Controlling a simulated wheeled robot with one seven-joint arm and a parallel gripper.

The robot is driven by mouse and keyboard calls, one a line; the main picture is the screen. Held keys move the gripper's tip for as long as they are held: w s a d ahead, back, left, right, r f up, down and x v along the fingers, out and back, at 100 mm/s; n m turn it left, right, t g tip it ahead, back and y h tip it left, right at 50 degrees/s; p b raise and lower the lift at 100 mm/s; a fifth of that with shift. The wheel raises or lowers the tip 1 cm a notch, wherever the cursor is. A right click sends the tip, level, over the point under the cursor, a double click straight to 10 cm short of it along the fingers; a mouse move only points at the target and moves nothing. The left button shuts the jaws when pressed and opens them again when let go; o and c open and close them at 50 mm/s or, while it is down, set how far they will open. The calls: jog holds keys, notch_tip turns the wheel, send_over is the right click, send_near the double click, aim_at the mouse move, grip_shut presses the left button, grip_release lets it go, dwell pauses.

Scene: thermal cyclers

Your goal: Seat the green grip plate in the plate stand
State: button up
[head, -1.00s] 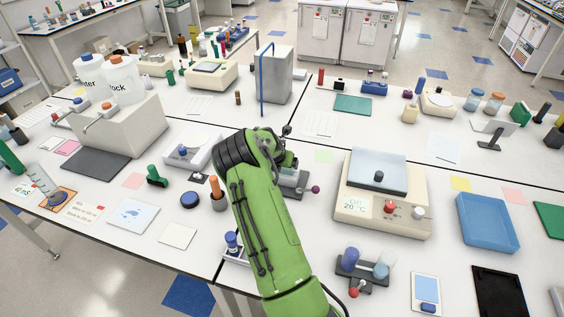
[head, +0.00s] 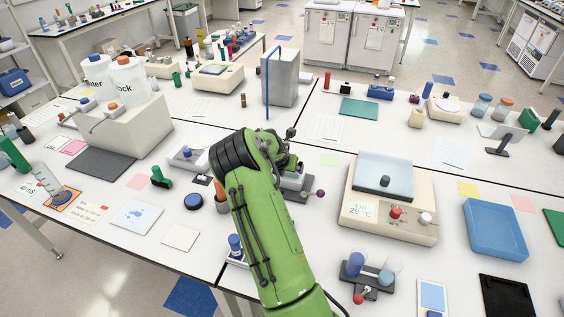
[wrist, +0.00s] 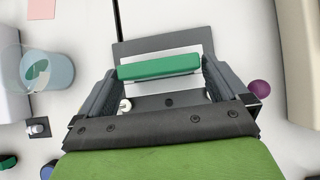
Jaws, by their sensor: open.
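The green grip plate (wrist: 160,67) shows in the wrist view as a green bar with a pale strip along its far side. It lies over the grey plate stand (wrist: 170,103), which has dark holes and a purple knob (wrist: 259,88) at its right. My gripper (wrist: 159,64) is open, with one finger at each end of the green bar. I cannot tell whether the fingers touch it or how deep the plate sits. In the head view the stand (head: 299,186) shows partly behind my green arm, which hides the fingertips and the grip plate.
A cream heater box (head: 385,218) stands right of the stand. A blue tray (head: 494,229) is farther right. A bottle holder (head: 366,280) is in front. A cup (wrist: 45,72) stands left of the stand in the wrist view.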

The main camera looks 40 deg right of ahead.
jog(key=v, duration=1.2)
jog(key=shift+s+a+r, duration=0.2)
jog(key=shift+a+r, duration=0.05)
jog(key=shift+r, duration=0.05)
jog(key=shift+f, duration=0.1)
